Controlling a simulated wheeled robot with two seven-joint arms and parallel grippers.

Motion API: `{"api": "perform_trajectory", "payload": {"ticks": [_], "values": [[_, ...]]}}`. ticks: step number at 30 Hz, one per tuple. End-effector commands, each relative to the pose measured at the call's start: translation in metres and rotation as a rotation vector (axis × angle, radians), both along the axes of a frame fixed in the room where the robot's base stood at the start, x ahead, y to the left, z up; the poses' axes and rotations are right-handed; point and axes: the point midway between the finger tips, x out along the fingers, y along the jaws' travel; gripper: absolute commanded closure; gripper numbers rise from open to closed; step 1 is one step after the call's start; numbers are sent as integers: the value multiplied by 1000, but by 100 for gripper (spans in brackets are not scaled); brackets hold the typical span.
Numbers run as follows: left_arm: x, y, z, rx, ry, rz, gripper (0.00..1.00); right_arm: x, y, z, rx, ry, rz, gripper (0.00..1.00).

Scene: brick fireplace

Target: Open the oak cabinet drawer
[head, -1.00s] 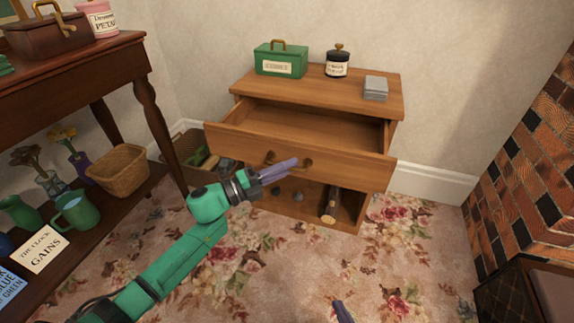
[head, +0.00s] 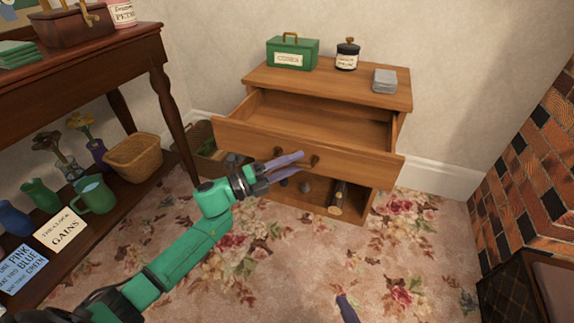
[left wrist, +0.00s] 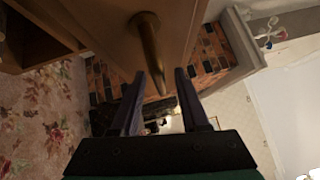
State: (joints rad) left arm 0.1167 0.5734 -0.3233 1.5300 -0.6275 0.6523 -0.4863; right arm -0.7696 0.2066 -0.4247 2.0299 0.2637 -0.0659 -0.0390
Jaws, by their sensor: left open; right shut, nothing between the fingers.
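The oak cabinet (head: 335,84) stands against the wall. Its drawer (head: 247,135) is pulled out, and its empty inside shows from above. My left gripper (head: 300,164) is open in front of the drawer front. In the left wrist view a brass handle (left wrist: 149,50) stands just beyond the gap between the open fingers (left wrist: 158,95); I cannot tell whether they touch it. Only the purple tip of my right gripper (head: 347,309) shows at the bottom of the head view.
A dark wooden table (head: 160,95) stands left, a brick fireplace (head: 525,180) right. Carpet in front is clear.

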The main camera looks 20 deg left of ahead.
Motion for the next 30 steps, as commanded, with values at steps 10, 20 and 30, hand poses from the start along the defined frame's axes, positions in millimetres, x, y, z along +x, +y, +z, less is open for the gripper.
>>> {"api": "perform_trajectory", "payload": {"ticks": [10, 20, 30], "values": [[-37, 43, -7, 2, 6, 2, 55, -1, 1, 14, -8, 12, 10, 100], [-88, 103, -19, 1, 4, 1, 55, 2, 1, 33, -19, 27, 22, 100], [-94, 109, -20, 0, 0, 0, 55, 0, -1, 30, -32, 37, 29, 100]]}}
